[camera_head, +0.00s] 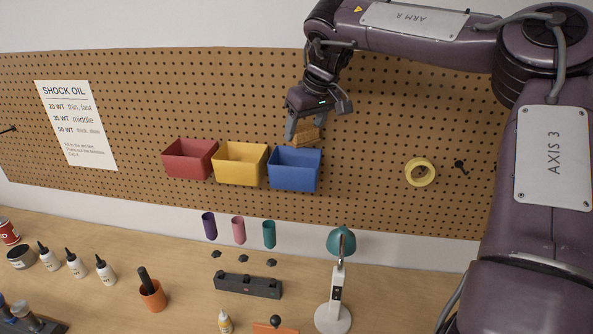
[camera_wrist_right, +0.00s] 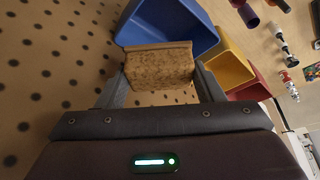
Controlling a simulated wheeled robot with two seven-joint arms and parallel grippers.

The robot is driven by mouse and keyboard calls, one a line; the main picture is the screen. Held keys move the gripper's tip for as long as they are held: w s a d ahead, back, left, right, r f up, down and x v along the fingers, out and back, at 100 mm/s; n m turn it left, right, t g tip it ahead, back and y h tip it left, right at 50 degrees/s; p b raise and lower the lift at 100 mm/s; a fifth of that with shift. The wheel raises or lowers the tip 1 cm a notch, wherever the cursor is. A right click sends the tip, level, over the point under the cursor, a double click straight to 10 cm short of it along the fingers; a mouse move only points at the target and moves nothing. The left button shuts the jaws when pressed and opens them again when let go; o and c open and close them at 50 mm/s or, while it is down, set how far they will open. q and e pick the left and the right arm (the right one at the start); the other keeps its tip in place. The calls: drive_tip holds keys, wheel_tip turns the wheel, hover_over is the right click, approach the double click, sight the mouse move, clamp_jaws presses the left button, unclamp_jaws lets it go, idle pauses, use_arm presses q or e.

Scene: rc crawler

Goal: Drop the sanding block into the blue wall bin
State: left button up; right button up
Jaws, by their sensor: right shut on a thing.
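The tan, speckled sanding block (camera_wrist_right: 158,68) is held between the two fingers of my right gripper (camera_head: 304,130). I cannot tell whether block and bin touch. The right gripper (camera_wrist_right: 160,88) is shut on the block. My left gripper is not in view.
A yellow bin (camera_head: 240,164) and a red bin (camera_head: 189,160) hang left of the blue one on the pegboard (camera_head: 390,110). A yellow tape roll (camera_head: 420,172) hangs to the right.

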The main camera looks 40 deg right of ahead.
drive_tip(key=shift+s, duration=0.1)
drive_tip(key=o, duration=1.1)
drive_tip(key=shift+c, duration=0.2)
drive_tip(key=shift+r, duration=0.1)
drive_tip(key=shift+s+r+b, duration=0.1)
drive_tip(key=shift+r+b, duration=0.2)
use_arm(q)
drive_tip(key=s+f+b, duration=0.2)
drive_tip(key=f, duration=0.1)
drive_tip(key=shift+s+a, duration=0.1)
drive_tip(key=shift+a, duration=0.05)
use_arm(e)
drive_tip(key=v, duration=0.7)
